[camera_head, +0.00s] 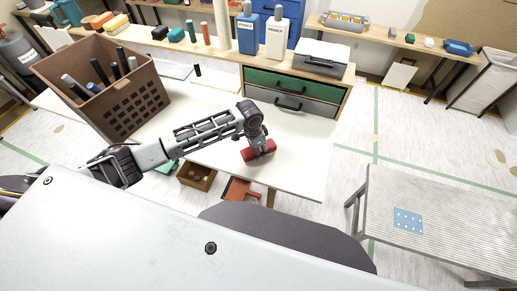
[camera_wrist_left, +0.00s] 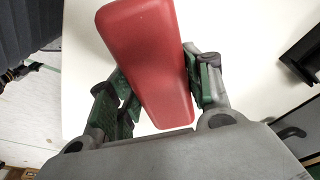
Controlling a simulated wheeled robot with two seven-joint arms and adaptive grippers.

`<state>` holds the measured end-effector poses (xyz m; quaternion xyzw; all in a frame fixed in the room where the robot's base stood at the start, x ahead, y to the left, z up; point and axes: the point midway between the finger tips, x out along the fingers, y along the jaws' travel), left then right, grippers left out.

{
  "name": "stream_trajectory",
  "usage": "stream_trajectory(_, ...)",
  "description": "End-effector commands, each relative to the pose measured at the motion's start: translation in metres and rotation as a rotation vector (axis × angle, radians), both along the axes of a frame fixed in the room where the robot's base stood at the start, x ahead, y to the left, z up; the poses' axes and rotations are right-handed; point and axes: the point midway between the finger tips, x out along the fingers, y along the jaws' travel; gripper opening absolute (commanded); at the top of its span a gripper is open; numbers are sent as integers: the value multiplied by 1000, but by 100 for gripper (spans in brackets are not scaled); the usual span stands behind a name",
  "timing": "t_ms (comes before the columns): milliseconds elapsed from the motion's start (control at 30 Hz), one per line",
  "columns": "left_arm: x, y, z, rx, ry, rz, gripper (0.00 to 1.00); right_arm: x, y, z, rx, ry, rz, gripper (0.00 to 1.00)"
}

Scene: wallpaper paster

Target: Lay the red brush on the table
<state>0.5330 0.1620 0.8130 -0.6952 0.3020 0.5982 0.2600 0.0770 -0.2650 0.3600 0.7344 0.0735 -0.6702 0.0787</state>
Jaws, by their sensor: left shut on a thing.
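The red brush (camera_head: 262,150) is at the end of my left arm, over the white table (camera_head: 300,170) near its front right part. In the left wrist view the red brush (camera_wrist_left: 150,60) fills the middle, tilted, between the green-padded fingers. My left gripper (camera_head: 256,137) is shut on it; the gripper also shows in the left wrist view (camera_wrist_left: 160,95). The white tabletop lies below the brush. I cannot tell whether the brush touches it. My right gripper is not in view.
A brown crate (camera_head: 145,105) with rollers stands at the table's left. Green and grey drawers (camera_head: 290,88) stand at the back right, below two primer bottles (camera_head: 276,36). The tabletop around the brush is clear. A separate grey bench (camera_head: 450,205) stands to the right.

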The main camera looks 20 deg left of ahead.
Motion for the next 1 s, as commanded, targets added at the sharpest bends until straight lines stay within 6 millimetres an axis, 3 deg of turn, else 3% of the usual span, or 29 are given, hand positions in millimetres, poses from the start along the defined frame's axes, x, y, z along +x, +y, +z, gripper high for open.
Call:
stream_trajectory(367,0,0,-2,-1,1,0,25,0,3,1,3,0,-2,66)
stream_trajectory(400,0,0,-2,-1,1,0,54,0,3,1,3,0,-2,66)
stream_trajectory(533,0,0,-2,0,0,0,70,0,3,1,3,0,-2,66)
stream_trajectory(1000,0,0,0,1,-1,0,71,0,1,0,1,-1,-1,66)
